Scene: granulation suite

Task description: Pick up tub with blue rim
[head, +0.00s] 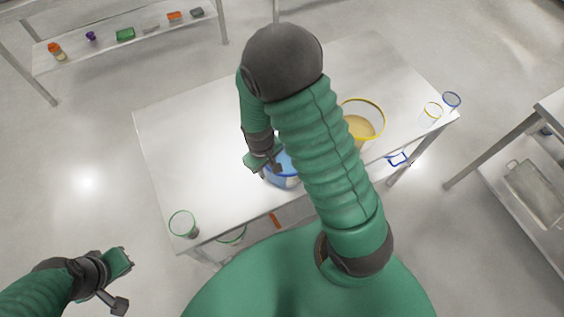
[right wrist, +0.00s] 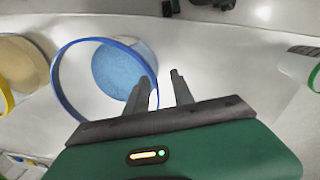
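The tub with blue rim (head: 284,182) stands on the white table (head: 190,130), near the front edge, with my right gripper and arm hiding part of it. In the right wrist view the tub's blue rim (right wrist: 72,50) is a wide ring with blue contents inside. My right gripper (head: 264,170) is over the tub's left side. Its two fingers (right wrist: 163,78) are apart, with the left finger overlapping the rim's right edge. I cannot tell whether they touch the rim. My left gripper (head: 122,283) is open and empty, off the table at lower left.
A yellow-rimmed tub (head: 375,105) with tan contents stands right of my arm. A green-rimmed vessel (head: 183,222) stands at the front left corner. The table's left part is clear.

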